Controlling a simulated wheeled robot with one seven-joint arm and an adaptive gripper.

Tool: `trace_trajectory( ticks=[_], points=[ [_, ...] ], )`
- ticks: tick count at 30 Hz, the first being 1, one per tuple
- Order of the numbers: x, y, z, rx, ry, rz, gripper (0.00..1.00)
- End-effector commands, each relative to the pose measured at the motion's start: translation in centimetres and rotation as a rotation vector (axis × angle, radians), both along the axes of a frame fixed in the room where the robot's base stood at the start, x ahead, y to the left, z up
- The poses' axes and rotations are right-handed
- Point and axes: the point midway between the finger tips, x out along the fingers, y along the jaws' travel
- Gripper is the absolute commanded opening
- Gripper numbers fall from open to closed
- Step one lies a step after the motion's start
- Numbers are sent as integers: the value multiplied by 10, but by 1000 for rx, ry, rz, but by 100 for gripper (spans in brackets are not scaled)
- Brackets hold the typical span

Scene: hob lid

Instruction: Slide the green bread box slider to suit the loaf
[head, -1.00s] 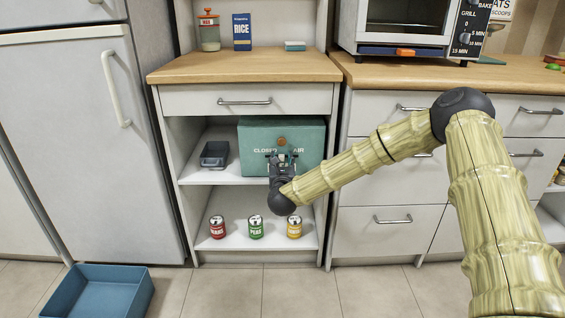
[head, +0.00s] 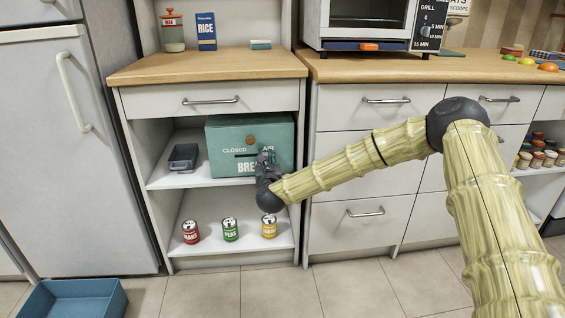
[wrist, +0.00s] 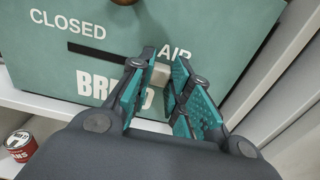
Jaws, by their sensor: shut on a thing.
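The green bread box (head: 222,135) stands on the middle shelf of the open cabinet, with CLOSED at the left and AIR at the right above a dark slot. It fills the top of the wrist view (wrist: 200,25). A small pale slider knob (wrist: 160,74) sits at the slot's right part, just under AIR. My gripper (wrist: 163,82) is shut on this knob, one finger on each side. In the head view my gripper (head: 266,160) covers the box's lower right front and hides the knob. No loaf is visible.
A dark grey tin (head: 183,157) sits left of the box on the same shelf. Red, green and yellow cans (head: 230,230) stand on the shelf below. The cabinet's right side wall (wrist: 285,85) is close to my gripper. A blue bin (head: 75,300) is on the floor.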

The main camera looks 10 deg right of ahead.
Motion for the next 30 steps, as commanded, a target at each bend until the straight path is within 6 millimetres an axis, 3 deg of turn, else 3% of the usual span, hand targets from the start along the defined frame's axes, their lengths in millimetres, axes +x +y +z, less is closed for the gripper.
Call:
trace_trajectory(
  ticks=[4, 12, 13, 16, 26, 30],
  points=[
    [2, 10, 0, 0, 0, 15, 0],
    [2, 7, 0, 0, 0, 11, 0],
    [2, 7, 0, 0, 0, 11, 25],
    [2, 7, 0, 0, 0, 11, 41],
    [1, 11, 0, 0, 0, 16, 41],
    [-9, 12, 0, 1, 2, 17, 41]
  ],
)
